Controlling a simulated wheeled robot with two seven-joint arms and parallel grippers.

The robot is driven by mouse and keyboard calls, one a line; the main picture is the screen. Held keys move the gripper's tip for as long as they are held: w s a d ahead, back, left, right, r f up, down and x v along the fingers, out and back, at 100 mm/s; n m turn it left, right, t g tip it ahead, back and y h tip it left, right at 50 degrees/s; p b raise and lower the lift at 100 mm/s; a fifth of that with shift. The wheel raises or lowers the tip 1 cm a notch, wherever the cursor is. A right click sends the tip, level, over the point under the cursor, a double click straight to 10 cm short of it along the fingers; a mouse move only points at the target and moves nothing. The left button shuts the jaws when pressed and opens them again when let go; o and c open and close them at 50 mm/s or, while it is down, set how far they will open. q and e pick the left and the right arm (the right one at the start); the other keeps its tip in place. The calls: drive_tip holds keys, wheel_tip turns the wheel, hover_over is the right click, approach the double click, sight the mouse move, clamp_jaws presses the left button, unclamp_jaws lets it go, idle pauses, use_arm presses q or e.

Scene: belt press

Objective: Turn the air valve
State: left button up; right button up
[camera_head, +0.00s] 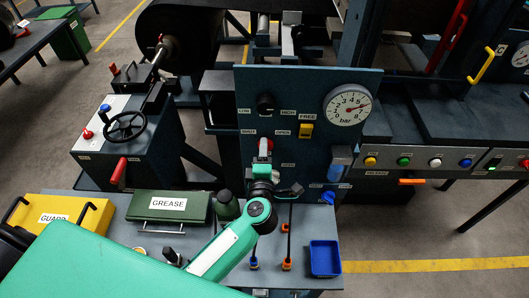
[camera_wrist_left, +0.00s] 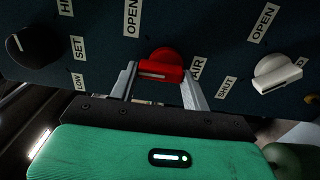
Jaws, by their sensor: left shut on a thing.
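The red air valve knob (camera_wrist_left: 165,63) sits on the dark panel, beside the label AIR and below a label OPEN in the left wrist view. My left gripper (camera_wrist_left: 160,84) has a finger on each side of the knob and is shut on it. In the head view the gripper (camera_head: 264,162) reaches the panel (camera_head: 290,80) from below, and a bit of the red knob (camera_head: 266,144) shows above it. The fingers hide part of the knob. My right gripper is not in view.
A pressure gauge (camera_head: 348,104), a black knob (camera_wrist_left: 35,45) and a white knob (camera_wrist_left: 278,72) are on the same panel. A blue tray (camera_head: 325,258), a green GREASE box (camera_head: 168,206) and a dark green bottle (camera_head: 227,206) stand on the bench near my arm.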

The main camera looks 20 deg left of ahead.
use_arm(q)
drive_tip(key=n, duration=0.3)
drive_tip(key=n+b, duration=0.1)
drive_tip(key=n, duration=0.4)
drive_tip(key=shift+a+f+n+b, duration=0.2)
drive_tip(key=shift+f+n+b, duration=0.1)
drive_tip(key=shift+f, duration=0.05)
idle(0.4)
drive_tip(key=o, duration=1)
